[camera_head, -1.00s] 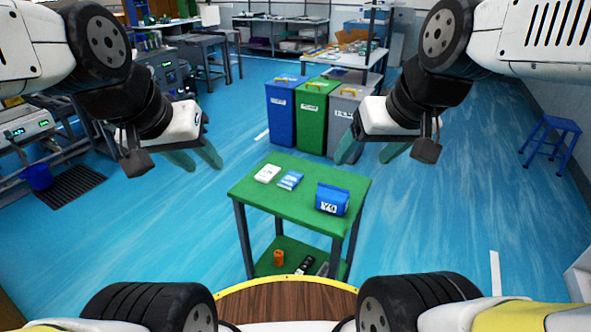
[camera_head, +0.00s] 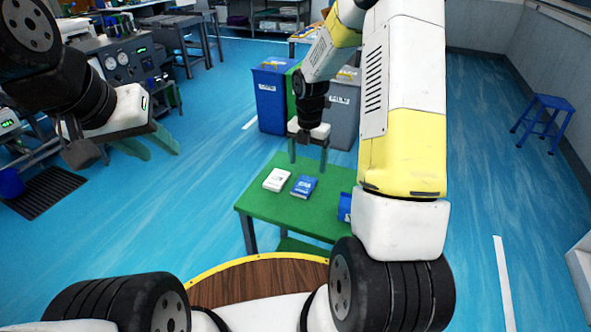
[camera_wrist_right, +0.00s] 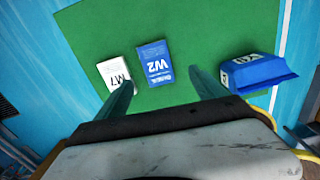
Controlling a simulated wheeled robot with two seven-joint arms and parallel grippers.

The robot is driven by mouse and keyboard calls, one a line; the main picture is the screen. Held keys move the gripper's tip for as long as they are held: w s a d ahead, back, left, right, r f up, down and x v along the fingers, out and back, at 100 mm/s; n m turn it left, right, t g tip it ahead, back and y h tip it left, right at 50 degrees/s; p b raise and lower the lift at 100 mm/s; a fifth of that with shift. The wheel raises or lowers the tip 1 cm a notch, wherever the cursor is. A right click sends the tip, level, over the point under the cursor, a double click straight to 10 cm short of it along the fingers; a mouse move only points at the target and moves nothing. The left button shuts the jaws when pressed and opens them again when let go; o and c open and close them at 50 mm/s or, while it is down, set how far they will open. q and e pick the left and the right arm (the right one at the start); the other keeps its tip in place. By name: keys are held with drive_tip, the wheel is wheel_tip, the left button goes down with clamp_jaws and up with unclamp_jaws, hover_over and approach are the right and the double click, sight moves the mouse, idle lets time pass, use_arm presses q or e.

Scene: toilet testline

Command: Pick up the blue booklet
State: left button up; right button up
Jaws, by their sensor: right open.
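The blue booklet (camera_head: 304,186) lies flat on the green table (camera_head: 262,207). It also shows in the right wrist view (camera_wrist_right: 156,64), marked W2, ahead of and between the fingers. My right gripper (camera_head: 308,160) is open and empty above the far part of the table, beyond the booklet in the head view. Its two fingers also show in the right wrist view (camera_wrist_right: 162,92), apart from the booklet. My left gripper (camera_head: 157,148) hangs empty at the left, away from the table, with its fingers apart.
A white booklet (camera_head: 277,180) marked M7 lies just left of the blue one. A blue box (camera_wrist_right: 257,72) sits to the right on the table, partly hidden by my right arm in the head view. Bins, including a blue one (camera_head: 272,98), stand behind the table.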

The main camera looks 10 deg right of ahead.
sight(305, 185)
drive_tip(key=shift+n, duration=0.3)
drive_tip(key=f, duration=0.8)
drive_tip(key=shift+w+a+f, duration=0.2)
drive_tip(key=shift+a+f, duration=0.15)
drive_tip(key=c, duration=1.5)
drive_tip(key=shift+o, duration=0.2)
drive_tip(key=shift+r, duration=0.15)
